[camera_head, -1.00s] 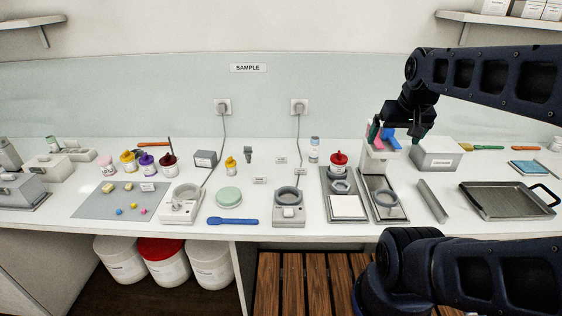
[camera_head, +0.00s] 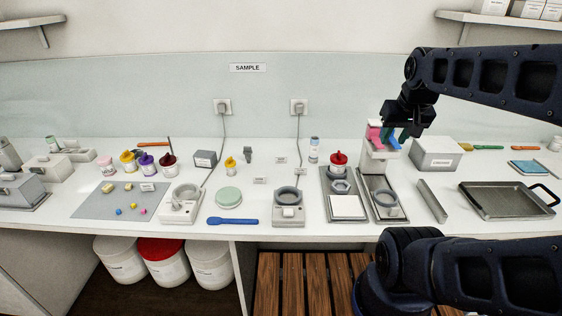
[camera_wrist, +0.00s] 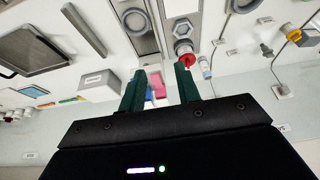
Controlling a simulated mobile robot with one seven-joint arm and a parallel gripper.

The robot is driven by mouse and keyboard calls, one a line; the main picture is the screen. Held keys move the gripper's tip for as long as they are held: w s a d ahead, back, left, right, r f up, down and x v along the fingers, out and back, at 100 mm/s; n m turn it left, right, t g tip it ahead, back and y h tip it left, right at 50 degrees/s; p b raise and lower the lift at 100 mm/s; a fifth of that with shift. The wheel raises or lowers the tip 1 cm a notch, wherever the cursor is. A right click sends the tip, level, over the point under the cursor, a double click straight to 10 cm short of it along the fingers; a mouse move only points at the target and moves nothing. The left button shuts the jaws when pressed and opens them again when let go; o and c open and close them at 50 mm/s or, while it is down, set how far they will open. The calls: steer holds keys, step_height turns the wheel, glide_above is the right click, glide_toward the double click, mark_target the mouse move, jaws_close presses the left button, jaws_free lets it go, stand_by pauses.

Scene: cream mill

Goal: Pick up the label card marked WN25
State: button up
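Several small white label cards show in the head view: one (camera_head: 280,160) behind the middle of the bench, one (camera_head: 259,181) in front of it, one (camera_head: 301,171) to the right, and one (camera_head: 148,187) on the grey mat. Their print is too small to read, so I cannot tell which is WN25. My gripper (camera_head: 397,134) is above the white stand with pink and blue pieces, right of these cards. In the wrist view my gripper (camera_wrist: 160,88) has two green fingers apart with nothing held between them.
The white stand (camera_head: 378,160) is below my gripper, with a grey box (camera_head: 437,154) to its right. Two cables hang from wall sockets to the bench.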

steer(key=w+a+m+g, duration=0.1)
steer(key=w+a+m, duration=0.35)
steer(key=w, duration=0.65)
steer(key=m+g, duration=0.4)
steer(key=m, duration=0.9)
glide_above(281, 162)
steer(key=w, duration=0.1)
step_height(281, 162, down, 19)
steer(key=shift+n, duration=0.25)
step_height(281, 162, down, 5)
steer(key=shift+d+r, duration=0.1)
steer(key=shift+s+f, duration=0.15)
steer(key=shift+f, duration=1.2)
steer(key=shift+s+f, duration=0.15)
steer(key=shift+f, duration=1.2)
jaws_close()
